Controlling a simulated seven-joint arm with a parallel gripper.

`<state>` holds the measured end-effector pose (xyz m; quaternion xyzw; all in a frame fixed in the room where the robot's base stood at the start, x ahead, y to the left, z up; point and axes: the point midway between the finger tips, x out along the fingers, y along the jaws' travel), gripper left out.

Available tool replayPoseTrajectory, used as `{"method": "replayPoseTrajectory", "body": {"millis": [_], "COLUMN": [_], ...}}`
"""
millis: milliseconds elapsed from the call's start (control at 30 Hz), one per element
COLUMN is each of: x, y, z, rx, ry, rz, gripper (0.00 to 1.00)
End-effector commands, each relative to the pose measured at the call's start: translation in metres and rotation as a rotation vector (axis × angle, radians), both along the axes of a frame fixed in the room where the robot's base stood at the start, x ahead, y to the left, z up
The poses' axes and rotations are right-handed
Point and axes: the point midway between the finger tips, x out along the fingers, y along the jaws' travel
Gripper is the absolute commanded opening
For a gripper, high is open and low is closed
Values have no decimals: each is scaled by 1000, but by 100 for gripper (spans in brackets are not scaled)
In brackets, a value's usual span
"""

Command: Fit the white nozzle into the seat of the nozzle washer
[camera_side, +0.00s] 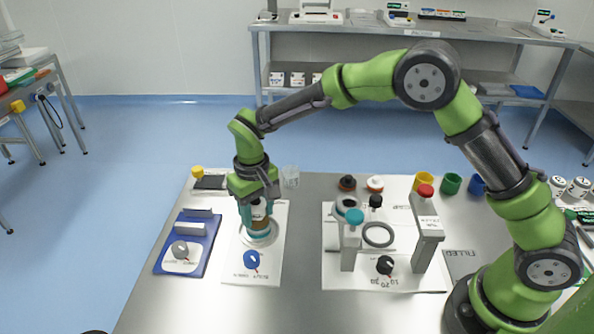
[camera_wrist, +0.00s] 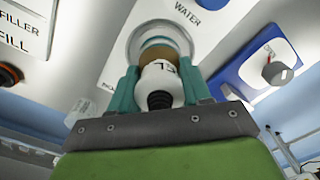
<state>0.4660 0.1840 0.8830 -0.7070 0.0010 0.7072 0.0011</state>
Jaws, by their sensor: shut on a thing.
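The white nozzle (camera_wrist: 160,78) has a black ribbed end and dark lettering in the wrist view. My gripper (camera_wrist: 162,88) is shut on it, with one teal finger on each side. A brown part (camera_wrist: 160,53) lies just beyond the nozzle. Past that is the round, pale seat (camera_wrist: 133,45) of the nozzle washer. In the side view my gripper (camera_side: 258,218) points down over the seat (camera_side: 270,239) on the washer's white board (camera_side: 274,268). The fingers hide most of the nozzle there. I cannot tell whether its lower end is inside the seat.
The washer board has a blue knob (camera_side: 252,260) in front. A blue tray (camera_side: 196,258) with a grey knob lies to the left. The filler board (camera_side: 332,278) with upright posts stands to the right. Bare table separates the two boards.

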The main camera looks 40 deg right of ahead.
Motion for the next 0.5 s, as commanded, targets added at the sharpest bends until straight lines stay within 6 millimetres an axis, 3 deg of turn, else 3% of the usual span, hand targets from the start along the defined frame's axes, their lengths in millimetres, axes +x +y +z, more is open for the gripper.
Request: {"method": "replayPoseTrajectory", "body": {"millis": [400,433,500], "x": [0,0,0], "y": [0,0,0], "z": [-4,-4,-4], "rx": [0,0,0], "ry": [0,0,0], "rz": [0,0,0], "gripper": [2,51,61]}}
